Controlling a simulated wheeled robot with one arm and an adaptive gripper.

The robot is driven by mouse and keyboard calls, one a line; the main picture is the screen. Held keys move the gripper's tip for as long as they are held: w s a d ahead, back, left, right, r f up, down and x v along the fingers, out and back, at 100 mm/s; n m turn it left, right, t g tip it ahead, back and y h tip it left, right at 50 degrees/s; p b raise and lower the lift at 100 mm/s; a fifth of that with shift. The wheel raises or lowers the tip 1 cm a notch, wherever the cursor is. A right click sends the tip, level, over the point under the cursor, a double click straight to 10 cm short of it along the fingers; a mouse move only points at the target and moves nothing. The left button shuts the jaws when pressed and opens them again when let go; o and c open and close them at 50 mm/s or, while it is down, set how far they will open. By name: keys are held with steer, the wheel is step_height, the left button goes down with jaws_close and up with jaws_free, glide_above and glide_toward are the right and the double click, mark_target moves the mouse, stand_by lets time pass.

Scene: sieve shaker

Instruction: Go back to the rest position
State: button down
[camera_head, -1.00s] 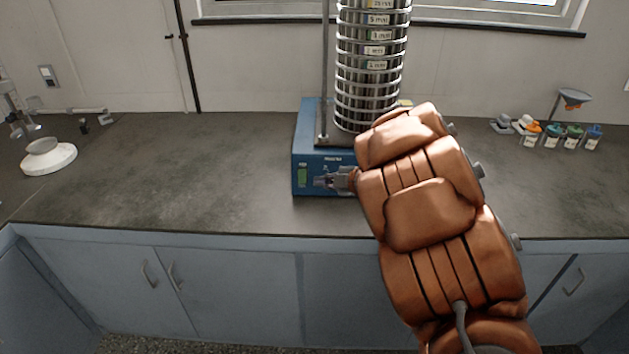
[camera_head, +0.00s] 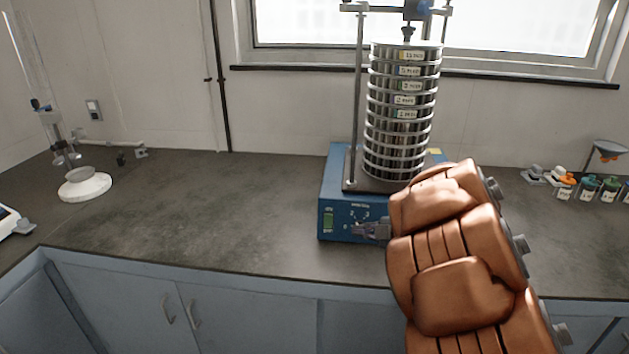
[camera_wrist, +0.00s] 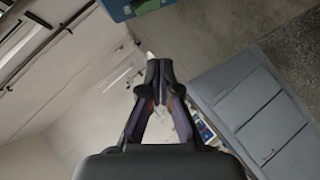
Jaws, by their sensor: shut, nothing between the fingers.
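The sieve shaker has a blue base (camera_head: 338,190) and stands on the grey counter, with a tall stack of metal sieves (camera_head: 402,110) clamped upright on it. My gripper (camera_head: 362,229) is in front of the base's control panel. Whether it touches the panel cannot be told. In the wrist view my gripper (camera_wrist: 158,68) has its fingertips together with nothing between them. A corner of the blue base (camera_wrist: 122,8) shows at the top of that view. My orange arm covers the lower right of the base in the head view.
Small jars (camera_head: 588,187) with coloured lids and a funnel on a stand (camera_head: 609,150) are at the right. A white round-based stand (camera_head: 85,187) is at the left. The counter (camera_head: 200,205) between that stand and the shaker is clear. Blue cabinets (camera_head: 245,318) line the front.

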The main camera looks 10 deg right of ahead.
steer(key=w+d+r+m+t+h+p, duration=0.1)
steer(key=d+r+m+t+h, duration=0.1)
steer(key=d+r+m+h, duration=0.55)
steer(key=s+d+r+m+g+h+p, duration=0.1)
steer(key=s+d+r+m+g+h, duration=0.25)
steer(key=s+d+m+h, duration=0.5)
steer(key=s+a+f+m+g+y, duration=0.1)
steer(key=s+a+f+g+y, duration=0.1)
steer(key=s+a, duration=0.5)
steer(key=s+a+f+m+g+y+p, duration=0.1)
steer(key=s+a+g+y, duration=0.3)
steer(key=s, duration=1.2)
steer(key=s+a+f+m+g+y+p, duration=0.1)
steer(key=s+a+g, duration=0.4)
steer(key=s+a, duration=0.6)
step_height(320, 180, down, 2)
steer(key=shift+s+f+y, duration=0.15)
steer(key=shift+s+y, duration=0.2)
steer(key=shift+y, duration=0.55)
